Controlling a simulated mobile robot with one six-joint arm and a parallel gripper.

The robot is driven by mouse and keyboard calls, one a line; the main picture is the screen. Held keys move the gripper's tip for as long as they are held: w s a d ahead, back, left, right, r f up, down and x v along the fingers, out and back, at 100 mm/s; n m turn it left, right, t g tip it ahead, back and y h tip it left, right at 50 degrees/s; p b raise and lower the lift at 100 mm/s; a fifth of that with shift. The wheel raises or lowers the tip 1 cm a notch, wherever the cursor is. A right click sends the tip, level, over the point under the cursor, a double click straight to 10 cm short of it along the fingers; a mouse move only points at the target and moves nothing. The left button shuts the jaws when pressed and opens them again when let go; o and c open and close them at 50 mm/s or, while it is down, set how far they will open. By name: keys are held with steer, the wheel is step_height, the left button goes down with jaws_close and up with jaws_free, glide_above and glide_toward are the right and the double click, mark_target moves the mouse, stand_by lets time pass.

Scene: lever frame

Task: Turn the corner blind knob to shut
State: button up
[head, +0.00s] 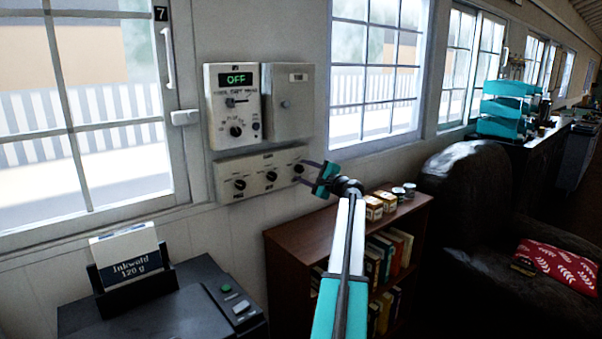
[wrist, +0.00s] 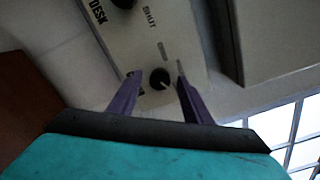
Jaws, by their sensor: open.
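The lower cream panel (head: 255,188) on the wall carries three black knobs in a row. The right-hand knob (head: 299,168) is the one at my gripper (head: 301,172); its own name label is not readable. In the wrist view this knob (wrist: 160,78) sits between the two purple fingers of my gripper (wrist: 156,76), with a gap on each side. A pale pointer line shows on the knob, slanting to the lower right. "SHUT" and "DESK" are printed on the panel near the neighbouring knob (wrist: 123,2). My gripper is open and holds nothing.
Above are a control box (head: 234,108) reading "OFF" and a closed grey box (head: 289,103). Below stands a bookshelf (head: 300,222) with tins (head: 390,202) on top. A printer (head: 165,300) is at lower left. Windows flank the panels.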

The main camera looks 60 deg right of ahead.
steer(key=b+v, duration=0.2)
steer(key=v, duration=1)
steer(key=shift+a, duration=0.1)
